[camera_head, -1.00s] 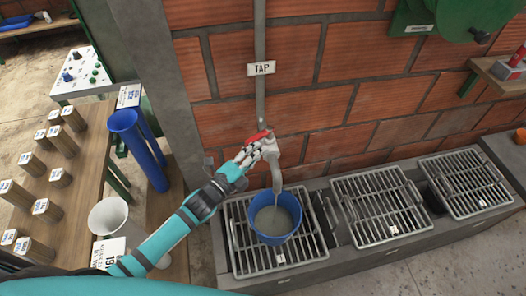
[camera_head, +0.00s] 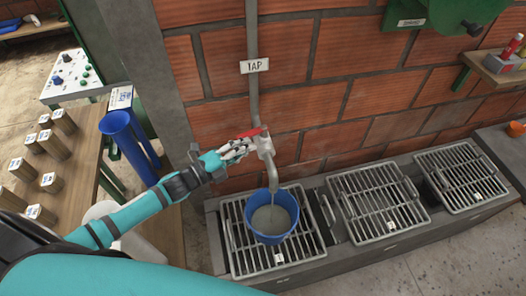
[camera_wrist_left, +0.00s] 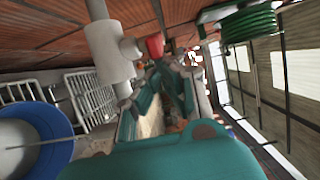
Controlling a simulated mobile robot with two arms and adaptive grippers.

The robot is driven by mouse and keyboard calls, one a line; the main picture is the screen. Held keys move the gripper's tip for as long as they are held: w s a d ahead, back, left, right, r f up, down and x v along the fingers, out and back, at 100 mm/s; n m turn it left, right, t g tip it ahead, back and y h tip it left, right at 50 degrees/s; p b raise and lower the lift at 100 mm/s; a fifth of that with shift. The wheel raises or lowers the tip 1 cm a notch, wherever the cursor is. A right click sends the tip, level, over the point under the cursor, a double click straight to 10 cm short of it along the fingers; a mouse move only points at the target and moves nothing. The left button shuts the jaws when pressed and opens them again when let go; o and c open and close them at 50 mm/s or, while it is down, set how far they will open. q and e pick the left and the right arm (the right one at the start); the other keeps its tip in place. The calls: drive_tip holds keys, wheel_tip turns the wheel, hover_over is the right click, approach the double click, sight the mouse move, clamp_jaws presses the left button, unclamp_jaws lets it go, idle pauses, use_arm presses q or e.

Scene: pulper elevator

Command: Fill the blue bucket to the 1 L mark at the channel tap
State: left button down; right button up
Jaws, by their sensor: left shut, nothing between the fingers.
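The blue bucket (camera_head: 273,232) stands upright on the left grate, under the spout of the tap (camera_head: 270,165). Greyish water covers its inside, and a thin stream seems to fall from the spout. The 1 L mark cannot be made out. The tap has a red lever (camera_head: 248,133) pointing left. My left gripper (camera_head: 246,147) is shut and empty, just below and beside the lever; whether it touches is unclear. The left wrist view shows the gripper (camera_wrist_left: 168,85), the red lever end (camera_wrist_left: 155,45) and part of the bucket (camera_wrist_left: 58,128). My right gripper is out of view.
The channel carries several metal grates (camera_head: 375,203) along the brick wall. A "TAP" sign (camera_head: 255,66) hangs on the pipe. At left, a wooden table holds several labelled blocks (camera_head: 54,145), with blue tubes (camera_head: 130,140) beside it. A green reel (camera_wrist_left: 248,25) shows in the wrist view.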

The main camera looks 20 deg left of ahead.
use_arm(q)
drive_tip(key=shift+w+a+b, duration=0.3)
drive_tip(key=shift+a+b, duration=0.05)
drive_tip(key=shift+a, duration=0.4)
